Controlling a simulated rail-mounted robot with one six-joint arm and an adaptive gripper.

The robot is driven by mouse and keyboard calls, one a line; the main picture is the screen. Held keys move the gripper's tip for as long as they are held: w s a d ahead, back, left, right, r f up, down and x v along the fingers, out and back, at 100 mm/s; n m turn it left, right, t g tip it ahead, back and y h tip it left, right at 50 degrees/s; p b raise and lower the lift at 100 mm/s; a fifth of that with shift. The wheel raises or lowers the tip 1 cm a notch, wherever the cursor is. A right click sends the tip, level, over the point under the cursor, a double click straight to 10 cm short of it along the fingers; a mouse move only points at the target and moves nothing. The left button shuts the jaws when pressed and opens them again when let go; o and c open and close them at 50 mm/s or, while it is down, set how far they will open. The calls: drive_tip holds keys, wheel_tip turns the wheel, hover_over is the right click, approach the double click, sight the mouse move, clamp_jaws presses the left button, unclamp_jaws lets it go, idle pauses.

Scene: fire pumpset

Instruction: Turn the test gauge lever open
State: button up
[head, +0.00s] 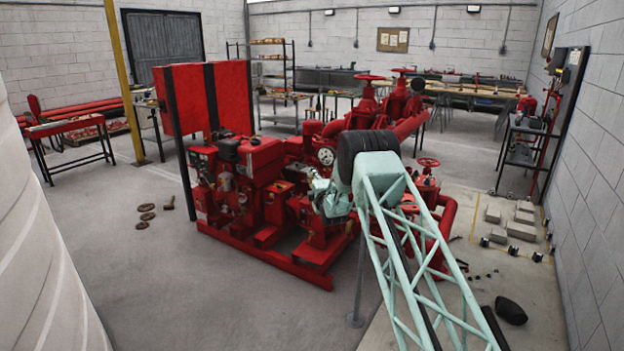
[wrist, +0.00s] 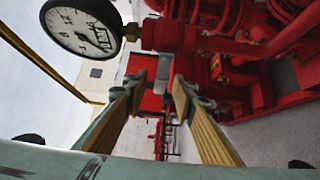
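The test gauge (wrist: 82,27) has a round white dial with a dark rim at the upper left of the wrist view. A brass fitting (wrist: 131,32) joins it to a red pipe (wrist: 170,36). A small grey piece (wrist: 163,70), which looks like the lever, hangs below the pipe, between my fingertips in the picture. My gripper (wrist: 155,92) is open, with a gap between its two padded fingers. I cannot tell whether either finger touches the lever. In the head view a white dial (head: 326,156) shows on the red pumpset, and my arm's end hides the lever.
The red pumpset (head: 262,170) fills the middle of the room, with pipes and handwheels (head: 428,162) close to my arm. Grey blocks (head: 520,231) lie on the floor at the right. A red table (head: 70,127) stands at the left.

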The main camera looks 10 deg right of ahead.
drive_tip(key=shift+w, duration=0.3)
clamp_jaws()
